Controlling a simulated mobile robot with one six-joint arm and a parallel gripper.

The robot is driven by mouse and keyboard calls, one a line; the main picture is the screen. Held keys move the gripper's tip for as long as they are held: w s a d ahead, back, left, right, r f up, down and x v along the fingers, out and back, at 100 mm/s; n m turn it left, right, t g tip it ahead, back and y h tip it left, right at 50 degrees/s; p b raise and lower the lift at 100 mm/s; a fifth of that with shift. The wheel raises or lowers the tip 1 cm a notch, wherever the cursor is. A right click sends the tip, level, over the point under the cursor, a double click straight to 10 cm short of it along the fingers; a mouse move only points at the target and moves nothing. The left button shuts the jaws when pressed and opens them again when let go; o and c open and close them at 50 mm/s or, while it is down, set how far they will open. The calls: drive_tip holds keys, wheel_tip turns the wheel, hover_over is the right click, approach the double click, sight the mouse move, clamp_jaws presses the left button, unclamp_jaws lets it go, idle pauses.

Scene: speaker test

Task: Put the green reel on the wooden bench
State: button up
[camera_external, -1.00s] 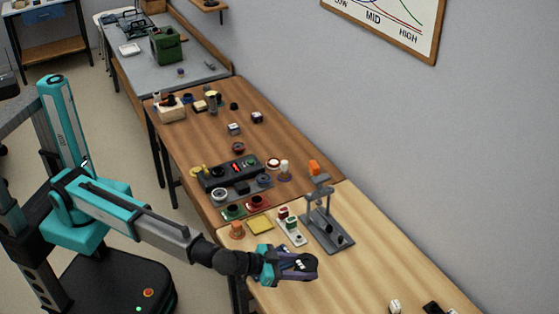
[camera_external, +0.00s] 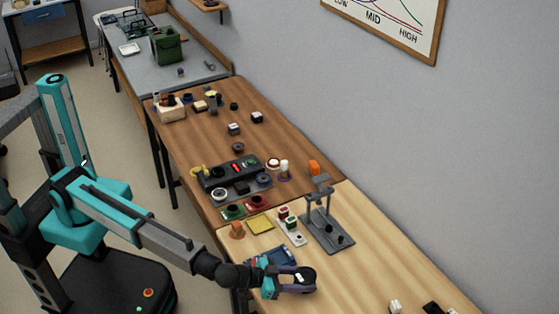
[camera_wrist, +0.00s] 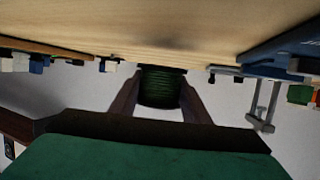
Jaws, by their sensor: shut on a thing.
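The green reel (camera_wrist: 160,90) shows in the wrist view as dark green winding with a black flange, between the two fingers of my gripper (camera_wrist: 161,100). My gripper is shut on it. In the external view my gripper (camera_external: 301,281) is low over the pale wooden bench (camera_external: 375,275), and the reel's dark round end (camera_external: 307,275) shows between the fingers. The bench top fills the upper part of the wrist view (camera_wrist: 150,25), which looks upside down. The reel is close to the bench surface; I cannot tell whether it touches.
A blue tray (camera_external: 278,257) lies just behind my gripper. A grey stand (camera_external: 328,232) and a white rack (camera_external: 291,232) stand farther back. Small white (camera_external: 394,306) and black (camera_external: 433,307) things lie at the front right. The bench right of my gripper is clear.

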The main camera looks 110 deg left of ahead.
drive_tip(key=shift+f, duration=1.6)
drive_tip(key=shift+f, duration=0.15)
drive_tip(key=o, duration=1.1)
drive_tip(key=shift+r, duration=0.25)
drive_tip(key=shift+s+d, duration=0.2)
drive_tip(key=shift+s, duration=0.2)
drive_tip(key=b+v, duration=0.1)
drive_tip(key=v, duration=0.9)
drive_tip(key=shift+s+d+r, duration=0.15)
drive_tip(key=shift+s+r, duration=0.05)
drive_tip(key=shift+s, duration=0.15)
drive_tip(key=shift+s+d, duration=0.1)
